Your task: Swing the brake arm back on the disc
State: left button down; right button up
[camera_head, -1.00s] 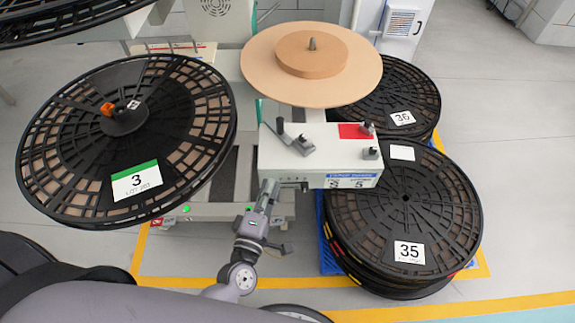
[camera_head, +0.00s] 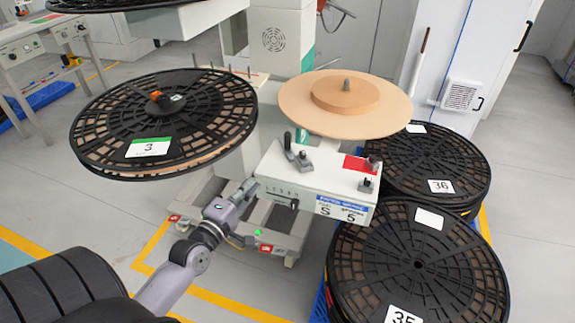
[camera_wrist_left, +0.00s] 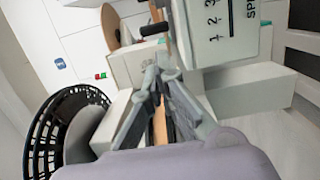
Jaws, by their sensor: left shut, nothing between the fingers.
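The tan disc (camera_head: 300,106) with a smaller core (camera_head: 345,95) on its spindle stands behind a white control box (camera_head: 318,180). A dark upright lever (camera_head: 288,143) rises at the box's left rear, close to the disc's near edge; I cannot tell whether it is the brake arm or whether it touches the disc. My left gripper (camera_head: 250,186) is at the left front of the box, shut and empty. In the left wrist view its fingertips (camera_wrist_left: 158,70) meet, below a black handle (camera_wrist_left: 153,29) near the tan disc's edge (camera_wrist_left: 110,27). My right gripper is not in view.
The black reel labelled 3 (camera_head: 205,110) hangs left of the box. Stacked reels 36 (camera_head: 455,165) and 35 (camera_head: 455,265) stand on the right, close to the box. Open floor lies at the front, with yellow line markings (camera_head: 235,306).

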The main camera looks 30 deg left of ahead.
aim_at(284, 169)
pick_arm(q)
jog(key=shift+w, duration=0.15)
jog(key=w, duration=1)
jog(key=shift+w+a+b, duration=0.15)
jog(key=shift+a+b, duration=0.2)
jog(key=shift+w+d, duration=1.25)
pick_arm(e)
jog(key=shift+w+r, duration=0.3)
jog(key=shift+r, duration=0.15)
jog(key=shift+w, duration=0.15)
